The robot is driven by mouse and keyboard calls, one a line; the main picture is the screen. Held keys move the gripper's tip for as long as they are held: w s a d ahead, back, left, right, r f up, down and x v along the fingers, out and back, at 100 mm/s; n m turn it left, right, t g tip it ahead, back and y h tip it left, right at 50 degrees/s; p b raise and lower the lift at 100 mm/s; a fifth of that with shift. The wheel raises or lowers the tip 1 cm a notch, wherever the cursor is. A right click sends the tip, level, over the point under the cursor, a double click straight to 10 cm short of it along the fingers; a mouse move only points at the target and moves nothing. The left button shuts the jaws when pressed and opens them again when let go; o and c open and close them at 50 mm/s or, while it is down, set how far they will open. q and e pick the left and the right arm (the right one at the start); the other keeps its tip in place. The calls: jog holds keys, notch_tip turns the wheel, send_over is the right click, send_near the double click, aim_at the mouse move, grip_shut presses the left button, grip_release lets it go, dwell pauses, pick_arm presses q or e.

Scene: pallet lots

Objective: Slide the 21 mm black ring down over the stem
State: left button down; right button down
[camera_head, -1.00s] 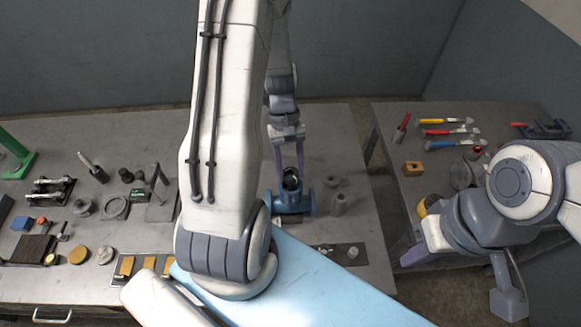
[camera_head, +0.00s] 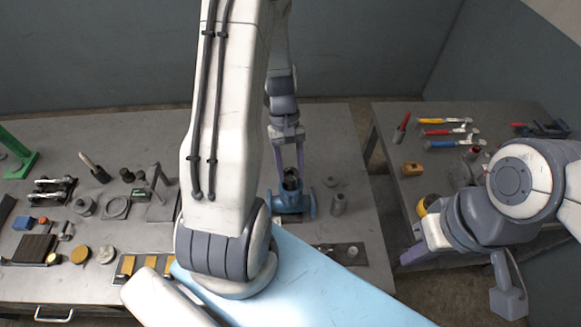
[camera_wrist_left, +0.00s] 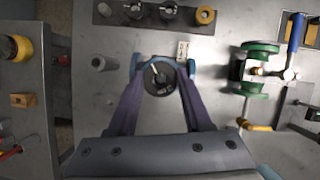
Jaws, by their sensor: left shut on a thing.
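My left gripper (camera_wrist_left: 158,82) is shut on the black ring (camera_wrist_left: 160,89), one finger on each side of it. In the left wrist view a light metal stem (camera_wrist_left: 155,71) shows inside the ring's opening. The ring is over the blue valve body (camera_wrist_left: 138,66), but I cannot tell how far down the stem it is. In the head view my left gripper (camera_head: 289,170) is above the blue valve body (camera_head: 308,207), and the ring shows dark and small there. My right gripper (camera_head: 415,255) hangs low at the right; its finger gap is not clear.
A grey cylinder (camera_head: 338,204) stands just right of the valve. A green-flanged valve (camera_wrist_left: 259,47) with a blue handle is to the right in the left wrist view. A second bench (camera_head: 390,133) at the right holds coloured-handled tools, with a gap between the benches.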

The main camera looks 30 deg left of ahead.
dwell(0.4)
pick_arm(q)
jog(key=shift+f+b, duration=0.8)
jog(key=shift+f, duration=0.5)
grip_release()
dwell(0.3)
jog(key=shift+r, duration=0.1)
dwell(0.3)
notch_tip(320, 180, up, 7)
jog(key=p, duration=0.6)
jog(key=shift+p, duration=0.35)
dwell(0.3)
